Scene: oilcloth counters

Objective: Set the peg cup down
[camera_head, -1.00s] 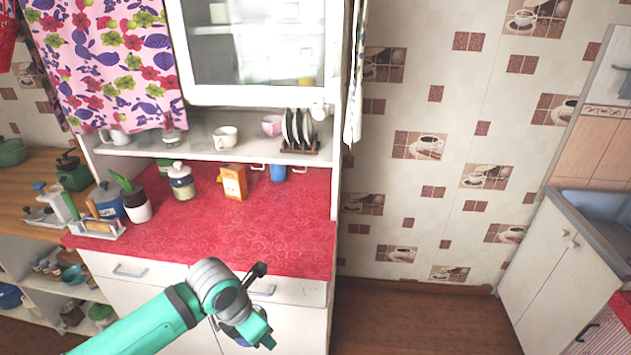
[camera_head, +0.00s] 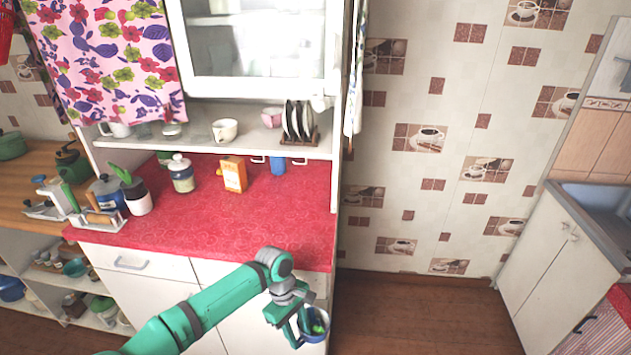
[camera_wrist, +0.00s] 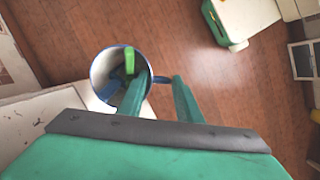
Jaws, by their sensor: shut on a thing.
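The peg cup (camera_head: 314,338) is a blue cup, pale inside, with a green peg showing in it. My gripper (camera_head: 298,322) holds it in the air in front of the cabinet's lower right corner, below counter height. In the wrist view the cup (camera_wrist: 98,70) opens toward the camera, with a green peg and a blue piece inside. My gripper (camera_wrist: 160,82) is shut at the cup's handle side, one finger overlapping the cup's mouth and the other outside it. The exact grip on the handle is partly hidden.
The red counter (camera_head: 250,225) is clear along its middle and right. An orange box (camera_head: 234,174), a lidded jar (camera_head: 181,175) and a blue cup (camera_head: 277,166) stand toward its back. A utensil rack (camera_head: 100,220) is at the left end. Wooden floor (camera_head: 400,310) lies open to the right.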

